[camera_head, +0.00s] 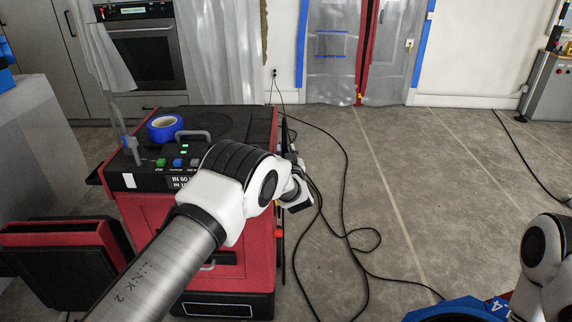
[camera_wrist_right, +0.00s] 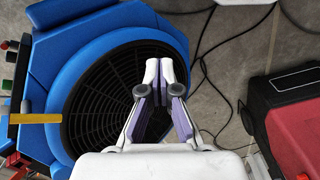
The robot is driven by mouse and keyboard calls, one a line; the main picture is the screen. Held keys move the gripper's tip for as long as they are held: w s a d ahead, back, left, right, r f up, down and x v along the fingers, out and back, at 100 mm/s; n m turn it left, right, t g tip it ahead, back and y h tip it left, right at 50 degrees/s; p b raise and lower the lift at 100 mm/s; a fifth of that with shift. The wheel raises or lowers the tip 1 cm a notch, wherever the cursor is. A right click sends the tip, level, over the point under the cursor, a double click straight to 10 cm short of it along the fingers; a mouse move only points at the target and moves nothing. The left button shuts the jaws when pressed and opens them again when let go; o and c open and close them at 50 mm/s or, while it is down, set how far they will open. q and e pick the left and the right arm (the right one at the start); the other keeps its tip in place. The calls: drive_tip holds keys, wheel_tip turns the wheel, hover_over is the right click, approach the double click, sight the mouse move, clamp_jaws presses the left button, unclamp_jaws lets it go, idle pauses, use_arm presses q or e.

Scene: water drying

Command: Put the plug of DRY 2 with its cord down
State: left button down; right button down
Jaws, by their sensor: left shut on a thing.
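A red and black drying machine (camera_head: 245,270) with buttons and a printed label stands left of centre in the head view. Its name cannot be read. My left gripper (camera_head: 297,200) is at its right side, partly behind my arm, and is shut on the plug, which is mostly hidden. A black cord (camera_head: 345,180) runs near the gripper and loops over the floor to the right. In the right wrist view, my right gripper (camera_wrist_right: 161,82) has its fingers together, with nothing visible between them, over a blue fan (camera_wrist_right: 100,22).
A roll of blue tape (camera_head: 165,127) lies on the machine. A wall outlet (camera_head: 275,72) holds a cord at the back. Part of the blue fan (camera_head: 450,312) shows at lower right. The floor (camera_head: 450,190) right of the cord is mostly clear.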

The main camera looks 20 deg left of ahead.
use_arm(q)
drive_tip(key=shift+f, duration=0.8)
use_arm(e)
drive_tip(key=shift+f, duration=0.4)
use_arm(q)
drive_tip(key=shift+f, duration=0.1)
drive_tip(key=c, duration=1.2)
unclamp_jaws()
use_arm(e)
drive_tip(key=shift+f, duration=0.2)
